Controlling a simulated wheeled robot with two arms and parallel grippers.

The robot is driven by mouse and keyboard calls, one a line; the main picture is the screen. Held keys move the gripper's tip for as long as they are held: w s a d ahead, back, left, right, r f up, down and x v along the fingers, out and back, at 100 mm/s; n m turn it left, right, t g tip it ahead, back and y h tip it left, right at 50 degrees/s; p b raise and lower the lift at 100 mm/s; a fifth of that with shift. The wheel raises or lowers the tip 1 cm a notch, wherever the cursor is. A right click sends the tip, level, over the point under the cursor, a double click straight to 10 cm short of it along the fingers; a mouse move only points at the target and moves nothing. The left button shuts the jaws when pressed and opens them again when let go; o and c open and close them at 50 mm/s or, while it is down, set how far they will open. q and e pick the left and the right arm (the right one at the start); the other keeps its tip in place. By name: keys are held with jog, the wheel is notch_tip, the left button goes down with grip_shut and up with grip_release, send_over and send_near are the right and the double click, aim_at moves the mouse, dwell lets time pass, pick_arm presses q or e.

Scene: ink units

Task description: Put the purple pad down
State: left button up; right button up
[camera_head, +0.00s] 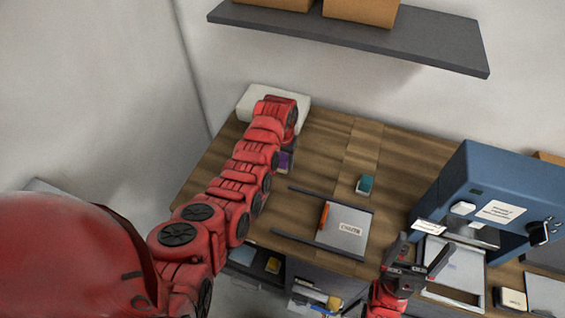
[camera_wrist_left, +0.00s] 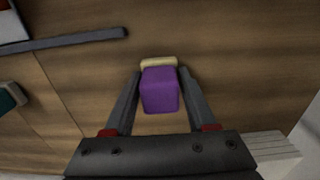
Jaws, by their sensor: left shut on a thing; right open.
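The purple pad (camera_wrist_left: 160,90) sits between the two fingers of my left gripper (camera_wrist_left: 158,80) in the left wrist view, with a pale cream strip at its far edge. The left gripper is shut on it, over the wooden table. In the head view only a bit of the purple pad (camera_head: 285,161) shows beside my left arm, which hides most of the gripper. I cannot tell whether the pad touches the table. My right gripper (camera_head: 418,262) is open and empty at the table's front, near the blue machine.
A teal pad (camera_head: 365,185) stands on the table (camera_head: 330,160) right of my left arm. Dark rails (camera_head: 325,196) flank a grey plate (camera_head: 345,228) with a label and an orange item. A white block (camera_head: 245,103) lies at the back left. The blue machine (camera_head: 480,180) stands right.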

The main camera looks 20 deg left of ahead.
pick_arm(q)
jog(key=shift+s+f, duration=0.1)
jog(key=shift+f, duration=0.7)
jog(key=shift+f, duration=0.1)
jog(key=o, duration=1.2)
